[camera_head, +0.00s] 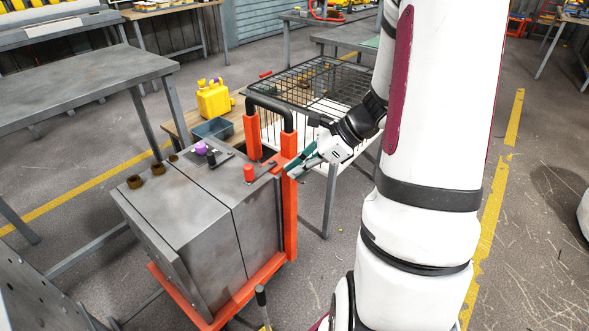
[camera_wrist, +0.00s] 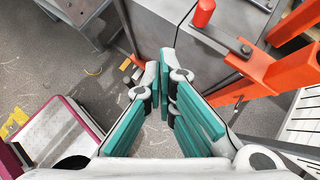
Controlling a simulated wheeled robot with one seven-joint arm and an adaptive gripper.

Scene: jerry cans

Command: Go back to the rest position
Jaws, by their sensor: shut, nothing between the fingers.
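My gripper (camera_head: 304,161) is in the head view at the end of my white arm, just right of the orange frame's upright. It is shut, with nothing visible between its teal fingers. In the wrist view the fingers of my gripper (camera_wrist: 166,92) lie close together and point down past the side of the grey metal cabinet (camera_wrist: 180,30). My gripper appears apart from the cabinet and the frame. No object is in its grasp.
The grey cabinet (camera_head: 190,215) stands in an orange frame (camera_head: 290,215) with a black handle. A red knob (camera_head: 249,173) and a purple item (camera_head: 201,148) sit on its top. Behind are a yellow jerry can (camera_head: 214,99), a blue-grey bin (camera_head: 212,128) and a wire cage (camera_head: 318,80). Open floor lies right.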

